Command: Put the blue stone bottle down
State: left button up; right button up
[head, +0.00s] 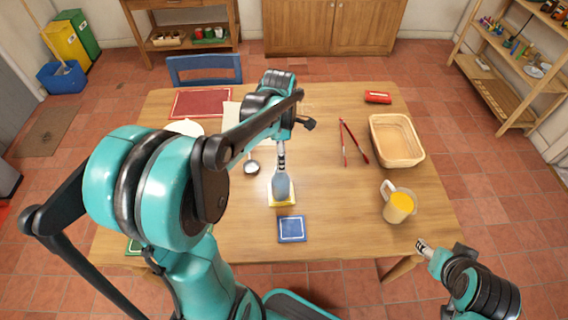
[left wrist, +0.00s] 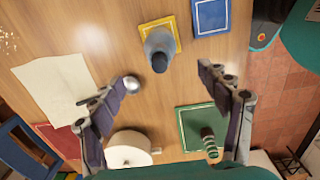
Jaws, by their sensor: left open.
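The blue stone bottle (head: 283,188) is grey-blue and stands upright on a yellow-edged square mat (head: 291,202) near the middle of the table. In the left wrist view, the bottle (left wrist: 160,45) is seen from above on the yellow mat (left wrist: 145,27). My left gripper (left wrist: 165,88) is open, with its fingers wide apart and clear space between each finger and the bottle. In the head view it points down over the bottle, partly hiding its top. My right gripper (head: 422,245) is beyond the table's front right corner; its finger opening is not clear.
A blue mat (head: 292,229) lies in front of the bottle. A ladle (head: 251,168) is to its left. Red tongs (head: 354,143), a wicker basket (head: 397,140), a red object (head: 378,97) and a jug of orange liquid (head: 398,205) are to the right. A green mat (left wrist: 190,118) holds a striped object.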

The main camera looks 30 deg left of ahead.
pick_arm(q)
jog(key=s+d+r+m+t, duration=0.4)
jog(key=s+d+m+t, duration=0.3)
jog(key=m, duration=1.7)
jog(key=s+d, duration=0.3)
jog(key=shift+s+d+r, duration=0.2)
jog(key=shift+s, duration=0.2)
jog(key=shift+f, duration=0.1)
